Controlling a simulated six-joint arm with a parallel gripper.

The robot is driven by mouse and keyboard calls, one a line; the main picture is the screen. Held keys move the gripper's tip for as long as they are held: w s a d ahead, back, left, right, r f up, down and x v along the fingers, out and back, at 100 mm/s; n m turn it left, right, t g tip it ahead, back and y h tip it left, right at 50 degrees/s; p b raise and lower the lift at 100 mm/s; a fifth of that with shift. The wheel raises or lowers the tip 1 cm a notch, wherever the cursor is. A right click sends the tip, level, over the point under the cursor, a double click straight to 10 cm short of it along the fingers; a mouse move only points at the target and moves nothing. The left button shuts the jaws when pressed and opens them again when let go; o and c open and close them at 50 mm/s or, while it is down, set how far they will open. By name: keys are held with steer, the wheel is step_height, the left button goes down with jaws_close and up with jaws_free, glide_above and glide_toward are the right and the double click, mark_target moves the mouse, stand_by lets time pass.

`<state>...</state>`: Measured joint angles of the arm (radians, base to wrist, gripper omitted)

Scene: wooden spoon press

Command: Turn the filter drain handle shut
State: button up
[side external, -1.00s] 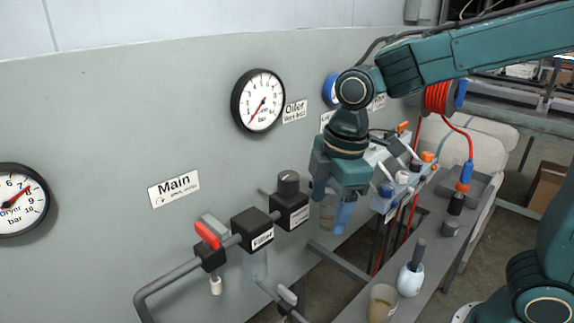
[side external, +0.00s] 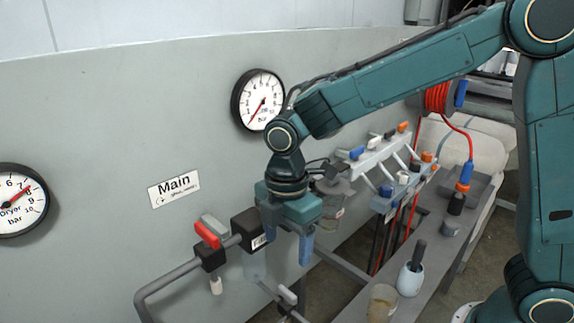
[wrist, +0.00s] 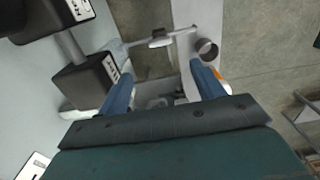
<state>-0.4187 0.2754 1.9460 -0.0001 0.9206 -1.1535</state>
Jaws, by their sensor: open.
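The filter block (side external: 249,229) is a black box on the wall pipe, with a clear bowl under it. Below it, a grey drain handle (side external: 288,295) sits on a thin pipe low in the side view. In the wrist view, what looks like the same drain handle (wrist: 160,41) lies beyond my fingertips, near the top middle. My gripper (side external: 287,241) points down with its two blue fingers apart and empty. It is above the handle and apart from it. My gripper (wrist: 161,72) also shows open in the wrist view.
A red-handled main valve (side external: 208,236) is left of the filter. A cup with brown liquid (side external: 381,303) and a white bottle (side external: 411,279) stand on the grey shelf. The valve manifold (side external: 400,190) is to the right. A pressure gauge (side external: 258,100) is on the wall above.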

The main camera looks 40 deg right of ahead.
mark_target(287, 291)
step_height(287, 291, down, 13)
steer(key=shift+r, duration=0.1)
stand_by(0.6)
steer(key=shift+c, duration=0.5)
steer(key=c, duration=0.9)
